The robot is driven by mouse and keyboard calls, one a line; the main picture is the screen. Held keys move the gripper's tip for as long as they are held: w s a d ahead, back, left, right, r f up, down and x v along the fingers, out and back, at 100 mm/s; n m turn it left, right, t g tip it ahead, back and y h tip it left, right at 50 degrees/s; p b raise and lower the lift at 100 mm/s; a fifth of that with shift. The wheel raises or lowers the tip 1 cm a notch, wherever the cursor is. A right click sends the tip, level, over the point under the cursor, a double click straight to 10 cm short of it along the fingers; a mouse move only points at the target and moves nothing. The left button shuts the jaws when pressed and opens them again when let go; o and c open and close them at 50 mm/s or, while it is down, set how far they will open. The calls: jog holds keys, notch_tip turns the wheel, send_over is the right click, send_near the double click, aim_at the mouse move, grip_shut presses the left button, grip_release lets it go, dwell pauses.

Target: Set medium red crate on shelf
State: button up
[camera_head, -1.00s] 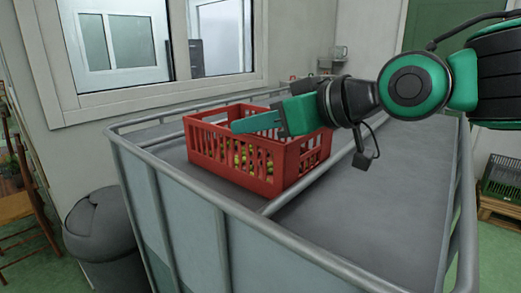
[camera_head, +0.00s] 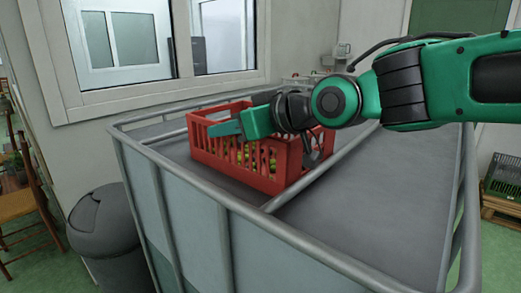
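The red crate (camera_head: 282,165) sits upright on the grey top of a railed tank (camera_head: 395,185). It has slatted walls, and green and yellowish olives or fruit (camera_head: 250,155) lie inside it. My gripper (camera_head: 224,129) reaches in from the right, with its green fingers pointing left over the crate's opening, close to its left part. The wrist hides part of the crate's back and right rim. Only one finger shows clearly, so the gap between the fingers cannot be made out. I cannot tell whether the gripper touches the crate. No shelf is clearly visible.
A metal rail (camera_head: 325,165) crosses the tank top beside the crate, and more rails edge it. A grey bin (camera_head: 101,222) and a wooden chair (camera_head: 17,205) stand at left. A dark green crate (camera_head: 503,175) rests on a pallet at right. The tank top's right side is clear.

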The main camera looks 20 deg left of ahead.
grip_shut()
jog(key=shift+r, duration=0.1)
dwell(1.2)
